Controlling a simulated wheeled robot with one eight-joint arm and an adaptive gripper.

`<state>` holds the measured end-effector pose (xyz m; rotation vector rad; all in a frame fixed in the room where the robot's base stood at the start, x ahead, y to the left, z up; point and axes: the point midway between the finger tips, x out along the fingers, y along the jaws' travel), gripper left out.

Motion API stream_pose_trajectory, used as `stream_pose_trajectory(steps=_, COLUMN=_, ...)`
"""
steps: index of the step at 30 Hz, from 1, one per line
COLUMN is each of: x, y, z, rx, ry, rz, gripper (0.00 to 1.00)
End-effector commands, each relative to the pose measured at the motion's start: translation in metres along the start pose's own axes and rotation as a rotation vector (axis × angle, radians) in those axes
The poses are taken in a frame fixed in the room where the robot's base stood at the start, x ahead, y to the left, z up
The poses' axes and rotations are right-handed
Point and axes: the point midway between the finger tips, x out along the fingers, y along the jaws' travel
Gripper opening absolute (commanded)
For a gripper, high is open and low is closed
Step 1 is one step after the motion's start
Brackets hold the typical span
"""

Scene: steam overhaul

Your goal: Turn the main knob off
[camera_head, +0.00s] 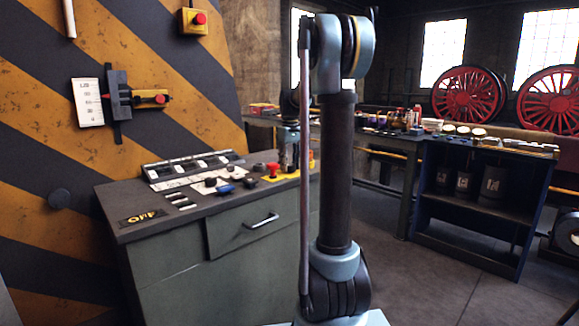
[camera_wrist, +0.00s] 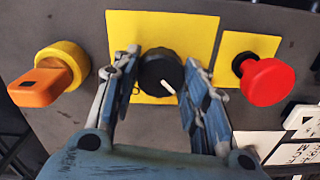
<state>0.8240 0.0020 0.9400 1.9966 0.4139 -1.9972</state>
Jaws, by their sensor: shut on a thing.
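The main knob (camera_wrist: 160,72) is a black round dial with a white pointer mark, on a yellow plate (camera_wrist: 188,27) in the wrist view. The white mark points down and to the right. My gripper (camera_wrist: 160,80) has one finger on each side of the knob and is shut on it. In the head view my gripper (camera_head: 289,150) is low over the right end of the control console (camera_head: 150,222), partly hidden behind my own arm. The knob cannot be made out there.
An orange-handled switch (camera_wrist: 45,83) on a yellow collar is left of the knob, and a red mushroom button (camera_wrist: 268,82) is right of it. Blue and black knobs (camera_head: 224,189) stand further left on the console. A striped wall (camera_head: 160,60) rises behind.

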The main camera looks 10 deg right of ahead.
Motion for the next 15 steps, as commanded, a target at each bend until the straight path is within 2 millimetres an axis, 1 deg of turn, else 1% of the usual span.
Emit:
stream_pose_trajectory(steps=4, x=-0.0003, y=0.001, z=-0.0009, rx=0.001, ry=0.002, rz=0.002, gripper=0.17)
stream_pose_trajectory(steps=5, x=-0.0003, y=0.001, z=-0.0009, rx=0.001, ry=0.002, rz=0.002, gripper=0.43)
stream_pose_trajectory(steps=6, x=-0.0003, y=0.0009, z=-0.0007, rx=0.001, ry=0.002, rz=0.002, gripper=0.52)
stream_pose_trajectory(steps=7, x=-0.0002, y=0.0009, z=-0.0006, rx=0.001, ry=0.001, rz=0.002, gripper=0.59)
stream_pose_trajectory(steps=8, x=-0.0002, y=0.0009, z=-0.0005, rx=0.001, ry=0.001, rz=0.002, gripper=0.61)
stream_pose_trajectory(steps=15, x=-0.0001, y=0.0005, z=0.0, rx=0.001, ry=0.0, rz=0.001, gripper=0.61)
